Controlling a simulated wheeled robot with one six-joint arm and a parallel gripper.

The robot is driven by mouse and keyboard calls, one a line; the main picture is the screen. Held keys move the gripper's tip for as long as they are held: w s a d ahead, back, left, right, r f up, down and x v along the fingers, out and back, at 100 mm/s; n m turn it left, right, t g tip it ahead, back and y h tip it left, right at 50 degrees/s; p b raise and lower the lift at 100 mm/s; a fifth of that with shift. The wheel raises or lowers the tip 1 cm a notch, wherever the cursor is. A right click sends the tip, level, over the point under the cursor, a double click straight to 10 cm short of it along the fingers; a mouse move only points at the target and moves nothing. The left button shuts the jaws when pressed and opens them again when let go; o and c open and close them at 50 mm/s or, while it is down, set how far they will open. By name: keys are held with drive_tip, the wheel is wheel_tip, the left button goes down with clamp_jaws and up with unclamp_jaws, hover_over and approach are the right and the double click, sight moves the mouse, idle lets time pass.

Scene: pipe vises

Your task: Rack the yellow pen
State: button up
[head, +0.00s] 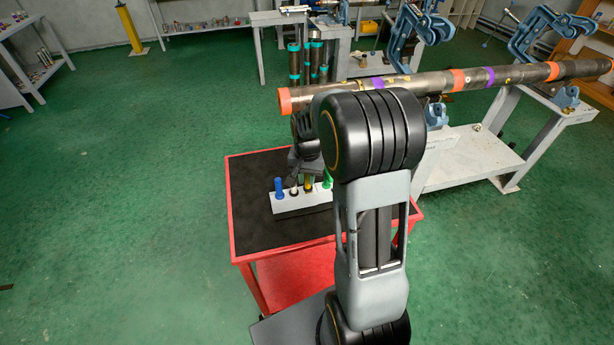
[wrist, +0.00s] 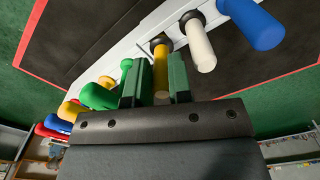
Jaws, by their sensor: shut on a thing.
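The yellow pen (wrist: 160,68) is between the two green fingers of my gripper (wrist: 159,80), which is shut on it. The pen's far end meets the white rack (wrist: 117,53) at a dark ring; I cannot tell how deep it sits. In the head view, the yellow pen (head: 308,185) stands about upright at the rack (head: 290,203), under my gripper (head: 306,168), which is partly hidden by my arm. A white pen (wrist: 200,48) and a blue pen (wrist: 255,25) stand beside it in the rack.
A green pen (head: 327,181) stands right of the yellow one, close to my fingers. More coloured pens line the rack in the wrist view. The rack lies on a red cart (head: 248,228) with a black top. A long pipe (head: 440,82) lies in vises behind.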

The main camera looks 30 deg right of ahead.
drive_tip(key=shift+f+b, duration=0.3)
drive_tip(key=shift+f, duration=0.2)
idle(0.8)
drive_tip(key=o, duration=0.8)
drive_tip(key=shift+o, duration=0.2)
wheel_tip(320, 180, up, 14)
drive_tip(key=shift+f, duration=0.1)
idle(0.3)
drive_tip(key=s+a+f+n+t, duration=0.1)
drive_tip(key=s+a+n+t, duration=0.1)
drive_tip(key=s, duration=0.5)
drive_tip(key=s+a+f+n+t, duration=0.1)
drive_tip(key=s+a+n, duration=0.4)
drive_tip(key=s+a, duration=0.2)
drive_tip(key=shift+s+n+t, duration=0.3)
drive_tip(key=shift+s+t, duration=0.1)
drive_tip(key=shift+s, duration=0.2)
